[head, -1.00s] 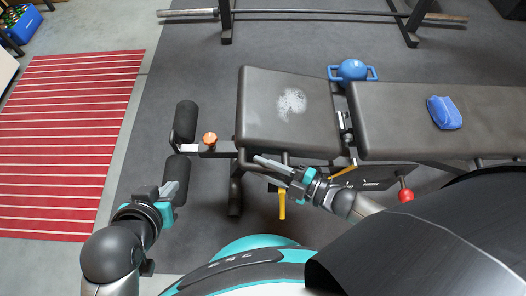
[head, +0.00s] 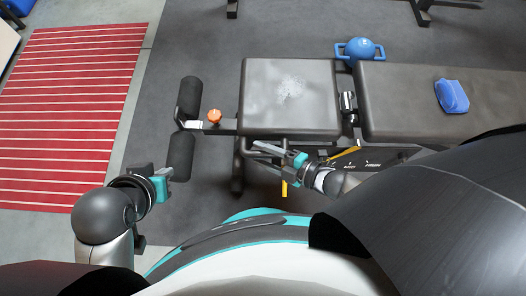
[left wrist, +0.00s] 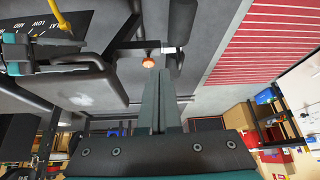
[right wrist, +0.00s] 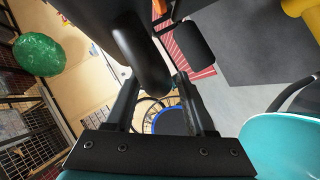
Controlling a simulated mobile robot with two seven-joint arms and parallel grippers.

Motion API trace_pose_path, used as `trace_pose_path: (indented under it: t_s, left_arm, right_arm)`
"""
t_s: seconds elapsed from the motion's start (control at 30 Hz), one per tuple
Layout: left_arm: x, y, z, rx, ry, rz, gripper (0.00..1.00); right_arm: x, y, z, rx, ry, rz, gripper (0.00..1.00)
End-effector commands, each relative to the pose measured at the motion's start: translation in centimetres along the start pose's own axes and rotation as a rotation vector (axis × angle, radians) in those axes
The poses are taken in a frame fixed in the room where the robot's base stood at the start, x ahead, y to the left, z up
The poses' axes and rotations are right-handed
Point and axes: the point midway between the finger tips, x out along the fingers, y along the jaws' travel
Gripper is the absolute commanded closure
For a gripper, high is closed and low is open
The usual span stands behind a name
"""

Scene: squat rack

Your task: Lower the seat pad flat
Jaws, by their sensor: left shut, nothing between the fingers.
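The black seat pad (head: 265,105) with a chalky white patch lies on the bench frame, left of the long backrest pad (head: 410,105). It looks close to level with the backrest; a small remaining tilt cannot be told. My left gripper (head: 167,172) is shut and empty, beside the near foam roller. The pad shows at left in the left wrist view (left wrist: 85,92).
Foam rollers (head: 188,98) and an orange knob (head: 214,115) stick out left of the seat. A yellow handle (head: 284,188) hangs below the frame. A blue kettlebell (head: 360,48) is behind the bench, and a blue cloth-like item (head: 452,96) lies on the backrest.

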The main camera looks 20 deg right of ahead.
Motion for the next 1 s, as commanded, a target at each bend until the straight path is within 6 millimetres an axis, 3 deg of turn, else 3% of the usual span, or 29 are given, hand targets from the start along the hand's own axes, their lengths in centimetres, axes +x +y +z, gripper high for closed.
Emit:
trace_pose_path:
  t_s: [0.57, 0.73, 1.0]
  left_arm:
    - [-0.2, 0.0, 0.0, 0.0, -0.008, 0.0, 1.0]
    - [-0.7, -1.0, 1.3, -0.013, -0.111, -0.026, 1.0]
    - [2.2, -0.9, 3.0, -0.011, -0.164, -0.021, 1.0]
  right_arm:
    - [-0.5, 0.2, -0.1, 0.001, 0.002, 0.003, 0.43]
    - [-2.7, 0.3, -0.2, 0.003, 0.001, 0.001, 0.43]
    - [-7.3, 0.2, -0.1, 0.002, 0.001, 0.0, 0.43]
